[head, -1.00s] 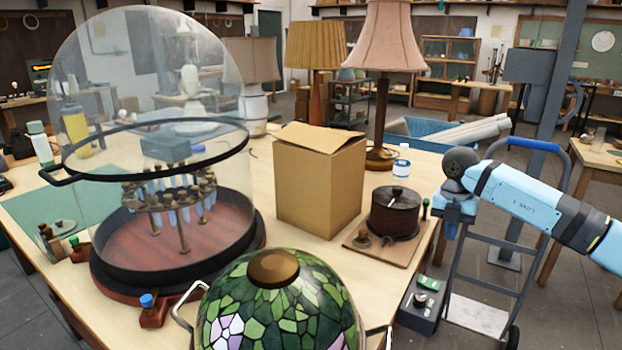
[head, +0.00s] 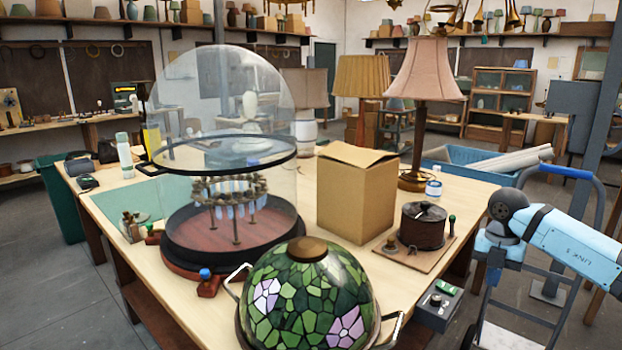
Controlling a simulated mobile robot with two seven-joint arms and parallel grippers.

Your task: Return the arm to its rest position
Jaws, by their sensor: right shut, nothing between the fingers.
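My right arm comes in from the right edge in pale blue and dark grey. My right gripper (head: 490,266) hangs pointing down just off the table's right edge, in front of a hand truck. It is shut with nothing in it, small and partly lost against the truck behind. It is apart from the things on the table; the closest are a dark round pot (head: 422,228) on a wooden board and a small black box with a green top (head: 438,302) at the table's edge. My left gripper is not in view.
The wooden table (head: 345,250) carries a glass dome (head: 222,85) over a round base, a cardboard box (head: 356,195), a stained-glass shade (head: 305,300) and several lamps. A hand truck (head: 545,285) stands at the right. A blue bin (head: 480,165) with rolls stands behind the table.

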